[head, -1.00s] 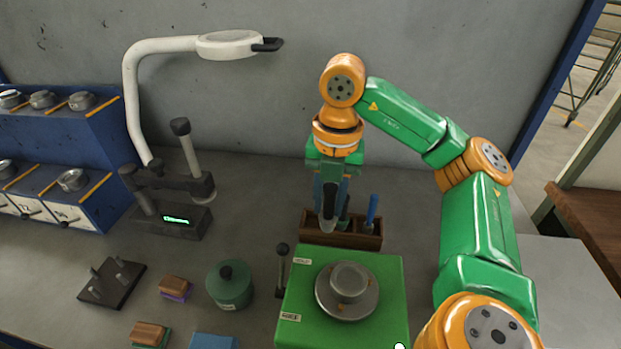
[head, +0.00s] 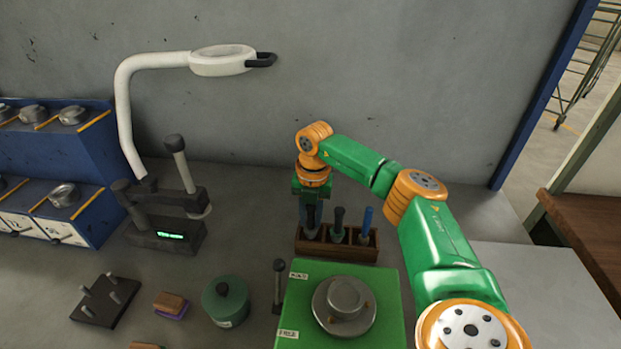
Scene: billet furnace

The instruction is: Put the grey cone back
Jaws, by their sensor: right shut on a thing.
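My right gripper (head: 311,204) points down over the left end of the brown wooden rack (head: 335,252). It is shut on a dark-handled tool, which I take to be the grey cone (head: 312,218). The tool is upright, with its lower end at the rack's left slot. The rack's front wall hides its tip, so I cannot tell whether it rests on the bottom. A dark green-handled tool (head: 339,223) stands in the middle slot and a blue-handled tool (head: 367,221) in the right slot. My left gripper is not in view.
A green box with a round metal plate (head: 344,305) stands in front of the rack, with a dark lever (head: 278,280) at its left. A green lidded pot (head: 226,302), a pegged black plate (head: 105,300) and a magnifier lamp (head: 222,60) are further left.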

